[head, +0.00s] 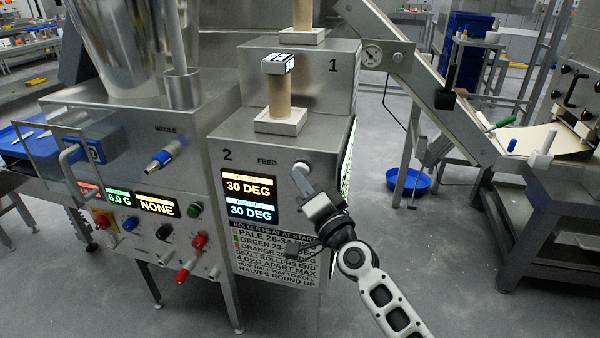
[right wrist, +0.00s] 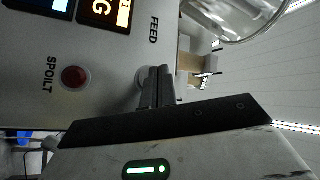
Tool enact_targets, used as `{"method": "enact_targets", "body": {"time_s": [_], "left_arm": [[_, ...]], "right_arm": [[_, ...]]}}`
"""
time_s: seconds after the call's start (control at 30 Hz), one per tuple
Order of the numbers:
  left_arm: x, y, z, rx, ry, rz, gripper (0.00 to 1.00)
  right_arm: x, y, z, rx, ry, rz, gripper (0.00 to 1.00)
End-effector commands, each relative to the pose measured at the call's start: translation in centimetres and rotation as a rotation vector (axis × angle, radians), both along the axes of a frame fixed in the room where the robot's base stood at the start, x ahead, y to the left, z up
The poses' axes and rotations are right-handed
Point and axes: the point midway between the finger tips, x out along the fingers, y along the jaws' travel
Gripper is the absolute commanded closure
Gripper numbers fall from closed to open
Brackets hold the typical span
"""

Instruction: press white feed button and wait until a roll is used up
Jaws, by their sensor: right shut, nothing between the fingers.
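My right gripper (head: 303,178) is shut and empty, with its tips at the white feed button (head: 300,165) on the front of machine 2. In the right wrist view the shut fingers (right wrist: 158,80) partly cover the pale round button (right wrist: 141,76) beside the FEED label. I cannot tell if the tips touch or press it. A tan roll (head: 280,95) stands upright in a white square holder (head: 280,122) on top of machine 2, with a white block (head: 279,63) on its upper end. Another tan roll (head: 303,14) stands on unit 1 behind. My left gripper is not in view.
Two screens (head: 249,188) below the FEED label read 30 DEG. The left machine has a NONE screen (head: 157,204), knobs and a blue nozzle (head: 161,158). A red SPOILT button (right wrist: 75,77) shows in the right wrist view. A sloping conveyor (head: 430,85) stands at right.

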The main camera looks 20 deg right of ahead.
Motion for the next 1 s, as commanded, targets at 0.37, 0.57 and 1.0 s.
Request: {"method": "enact_targets", "body": {"time_s": [0.37,0.57,1.0], "left_arm": [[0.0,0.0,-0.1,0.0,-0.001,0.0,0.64],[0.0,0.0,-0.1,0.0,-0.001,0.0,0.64],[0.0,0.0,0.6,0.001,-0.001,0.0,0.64]], "right_arm": [[0.4,-0.3,0.0,-0.001,-0.001,-0.001,1.0],[0.4,-0.3,0.0,-0.001,-0.001,-0.001,1.0],[-1.0,0.6,0.1,0.0,0.0,-0.001,1.0]]}}
